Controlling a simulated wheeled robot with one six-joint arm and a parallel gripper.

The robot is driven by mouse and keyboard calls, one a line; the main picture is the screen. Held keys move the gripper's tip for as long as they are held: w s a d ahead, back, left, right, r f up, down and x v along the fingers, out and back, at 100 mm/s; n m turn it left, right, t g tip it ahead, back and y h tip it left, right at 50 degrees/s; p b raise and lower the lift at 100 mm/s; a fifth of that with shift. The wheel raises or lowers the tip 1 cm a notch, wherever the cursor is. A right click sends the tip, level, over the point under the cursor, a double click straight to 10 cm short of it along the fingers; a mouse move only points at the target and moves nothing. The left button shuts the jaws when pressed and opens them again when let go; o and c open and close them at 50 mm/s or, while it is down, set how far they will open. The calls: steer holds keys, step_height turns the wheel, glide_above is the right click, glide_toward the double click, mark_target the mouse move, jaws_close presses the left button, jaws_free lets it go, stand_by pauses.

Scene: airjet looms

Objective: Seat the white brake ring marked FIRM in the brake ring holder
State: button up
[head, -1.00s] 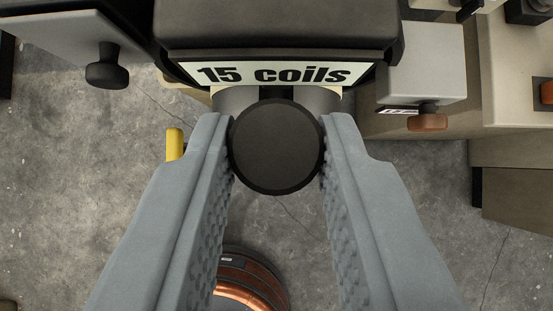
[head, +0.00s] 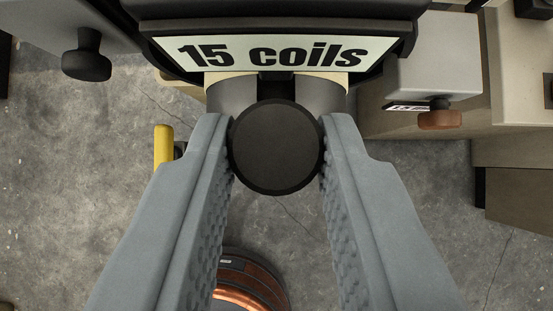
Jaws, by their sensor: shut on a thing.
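My gripper (head: 277,150) shows from behind, its two grey fingers shut on a round black knob (head: 277,147), one fingertip on each side. The knob sits in front of a grey cylindrical part (head: 228,97) below a sign reading "15 coils" (head: 272,52). I cannot tell whether the knob is joined to that part. The white brake ring marked FIRM and the brake ring holder cannot be made out in this view.
A grey box with a black knob (head: 87,62) is at upper left. A grey box with a brown knob (head: 440,116) is at right. A yellow bar (head: 163,145) stands left of my fingers. A copper-banded round thing (head: 245,283) is below, with concrete floor (head: 90,200) around.

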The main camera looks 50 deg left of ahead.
steer(key=shift+f, duration=3.2)
steer(key=o, duration=1)
steer(key=shift+c, duration=0.2)
steer(key=v, duration=1.7)
steer(key=shift+r, duration=0.3)
